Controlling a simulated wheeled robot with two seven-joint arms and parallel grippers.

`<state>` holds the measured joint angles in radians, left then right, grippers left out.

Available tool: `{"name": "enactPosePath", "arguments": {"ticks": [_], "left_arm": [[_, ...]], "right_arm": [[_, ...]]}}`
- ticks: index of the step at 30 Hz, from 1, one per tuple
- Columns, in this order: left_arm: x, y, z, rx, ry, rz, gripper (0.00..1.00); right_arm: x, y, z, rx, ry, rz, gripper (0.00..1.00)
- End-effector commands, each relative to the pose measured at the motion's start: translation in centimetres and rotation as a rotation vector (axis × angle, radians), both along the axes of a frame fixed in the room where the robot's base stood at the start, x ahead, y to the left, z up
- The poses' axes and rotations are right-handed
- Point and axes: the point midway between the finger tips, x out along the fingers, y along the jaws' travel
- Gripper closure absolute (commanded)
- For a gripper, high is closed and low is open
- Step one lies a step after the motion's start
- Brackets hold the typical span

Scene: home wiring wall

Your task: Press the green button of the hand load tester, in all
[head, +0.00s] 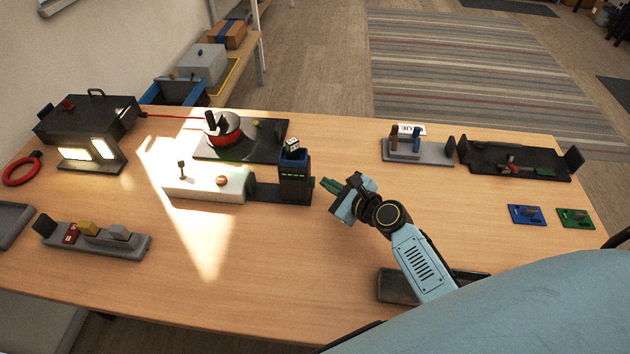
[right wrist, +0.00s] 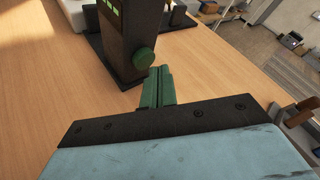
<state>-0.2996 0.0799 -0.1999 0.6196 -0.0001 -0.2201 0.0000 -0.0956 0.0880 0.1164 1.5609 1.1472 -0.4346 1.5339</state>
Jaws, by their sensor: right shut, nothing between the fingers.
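The hand load tester (head: 294,178) is a dark upright block with a row of green lights on its front, standing on the table in the middle of the head view. In the right wrist view the tester (right wrist: 122,40) shows its round green button (right wrist: 143,58) on the side facing my right gripper. My right gripper (head: 328,185) is shut and empty. Its green fingertips (right wrist: 157,85) are just short of the button, close below it in the right wrist view; a small gap seems to remain. My left gripper is in neither view.
A white block with a lever (head: 205,186) adjoins the tester on the left. Behind it is a black plate with a red round part (head: 224,130). A grey tray with upright pegs (head: 418,152) stands at the back right. The table front of the tester is clear.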

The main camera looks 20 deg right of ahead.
Motion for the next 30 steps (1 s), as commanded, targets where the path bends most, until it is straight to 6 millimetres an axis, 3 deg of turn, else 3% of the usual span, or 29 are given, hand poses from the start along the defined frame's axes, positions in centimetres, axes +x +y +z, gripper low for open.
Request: {"name": "enactPosePath", "arguments": {"ticks": [30], "left_arm": [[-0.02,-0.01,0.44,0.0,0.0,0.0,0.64]], "right_arm": [[0.52,0.93,0.01,0.001,0.001,0.001,1.0]]}}
